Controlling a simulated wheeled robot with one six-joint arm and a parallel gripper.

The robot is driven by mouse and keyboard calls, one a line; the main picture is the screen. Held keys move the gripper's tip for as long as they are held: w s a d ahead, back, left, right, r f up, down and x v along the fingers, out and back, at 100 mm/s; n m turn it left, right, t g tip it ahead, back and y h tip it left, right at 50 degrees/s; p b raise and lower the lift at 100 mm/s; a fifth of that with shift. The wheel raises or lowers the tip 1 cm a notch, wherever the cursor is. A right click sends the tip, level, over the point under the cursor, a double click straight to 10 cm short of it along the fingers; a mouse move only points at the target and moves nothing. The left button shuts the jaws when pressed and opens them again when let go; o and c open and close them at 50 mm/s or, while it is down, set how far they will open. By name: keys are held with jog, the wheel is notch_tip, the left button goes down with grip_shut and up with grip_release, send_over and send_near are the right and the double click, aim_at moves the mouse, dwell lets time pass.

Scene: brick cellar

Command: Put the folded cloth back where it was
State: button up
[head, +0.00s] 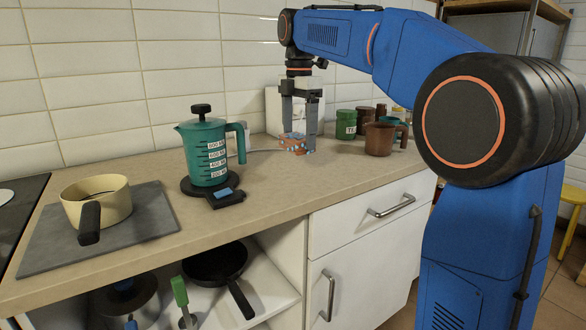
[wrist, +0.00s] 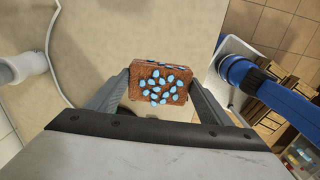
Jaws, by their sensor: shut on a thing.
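The folded cloth is a small brown-orange block with light blue spots; it shows in the head view (head: 293,142) and in the wrist view (wrist: 160,83). My gripper (head: 299,148) points down over the counter and is shut on the cloth. In the wrist view my gripper (wrist: 163,90) has one finger on each side of the cloth. The cloth is at or just above the counter top (head: 260,176); I cannot tell whether it touches.
A teal measuring kettle (head: 206,150) on a dark base stands left of my gripper. A cream pot (head: 97,199) sits on a grey mat (head: 150,212) farther left. A green jar (head: 346,124) and brown mug (head: 379,139) stand to the right. A white cord (wrist: 52,45) lies on the counter.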

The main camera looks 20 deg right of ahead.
aim_at(299, 136)
jog(key=shift+f, duration=4.15)
jog(key=shift+f, duration=0.1)
jog(key=o, duration=0.9)
notch_tip(299, 136, up, 12)
jog(key=shift+r, duration=0.1)
jog(key=shift+s, duration=0.1)
